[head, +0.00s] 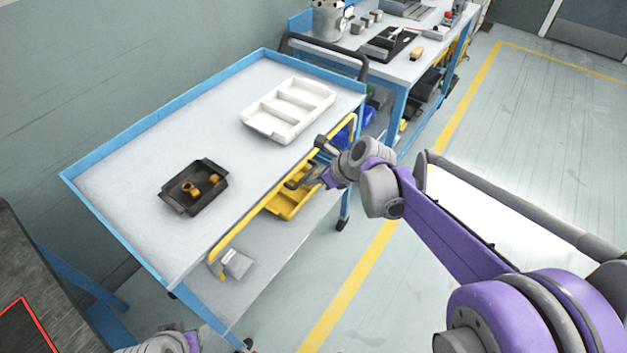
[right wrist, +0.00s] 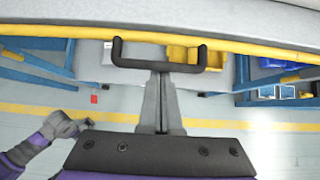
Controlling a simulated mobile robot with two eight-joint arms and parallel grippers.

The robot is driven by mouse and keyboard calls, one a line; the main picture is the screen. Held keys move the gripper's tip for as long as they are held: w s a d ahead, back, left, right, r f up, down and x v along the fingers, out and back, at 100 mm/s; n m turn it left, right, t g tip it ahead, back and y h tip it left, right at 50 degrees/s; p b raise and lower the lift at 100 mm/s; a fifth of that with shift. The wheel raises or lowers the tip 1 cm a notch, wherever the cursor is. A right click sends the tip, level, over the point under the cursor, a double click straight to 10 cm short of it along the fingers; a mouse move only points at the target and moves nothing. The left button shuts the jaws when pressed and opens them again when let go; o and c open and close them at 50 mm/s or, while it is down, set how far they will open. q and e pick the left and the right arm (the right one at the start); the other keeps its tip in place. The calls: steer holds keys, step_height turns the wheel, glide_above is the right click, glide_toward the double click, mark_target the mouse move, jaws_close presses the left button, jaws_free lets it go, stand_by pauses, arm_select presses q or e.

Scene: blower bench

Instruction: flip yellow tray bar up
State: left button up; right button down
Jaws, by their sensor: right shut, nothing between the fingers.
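The yellow tray bar (head: 258,218) runs along the near long side of the blue-framed cart (head: 110,212), at or just below the tabletop edge. In the right wrist view the yellow bar (right wrist: 60,34) crosses the top, under the pale cart edge. Contact with the bar cannot be told.
A white divided tray (head: 289,109) and a black tray (head: 194,187) with brass-coloured parts rest on the cart top. A yellow bin (head: 290,203) sits on the lower shelf, below the bar. A second blue bench (head: 412,68) stands beyond. The floor on the right is clear.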

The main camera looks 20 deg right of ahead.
step_height(320, 180, up, 6)
steer(key=p, duration=0.3)
steer(key=shift+w+f+p, duration=0.1)
steer(key=shift+f+p, duration=0.1)
steer(key=shift+p, duration=0.1)
steer(key=shift+d+f+b, duration=0.15)
steer(key=shift+f+b, duration=0.2)
steer(key=shift+f, duration=0.1)
steer(key=s+d+r, duration=0.4)
steer(key=s, duration=0.2)
steer(key=shift+d+r+b, duration=0.2)
steer(key=shift+r+b, duration=0.1)
steer(key=shift+b, duration=0.05)
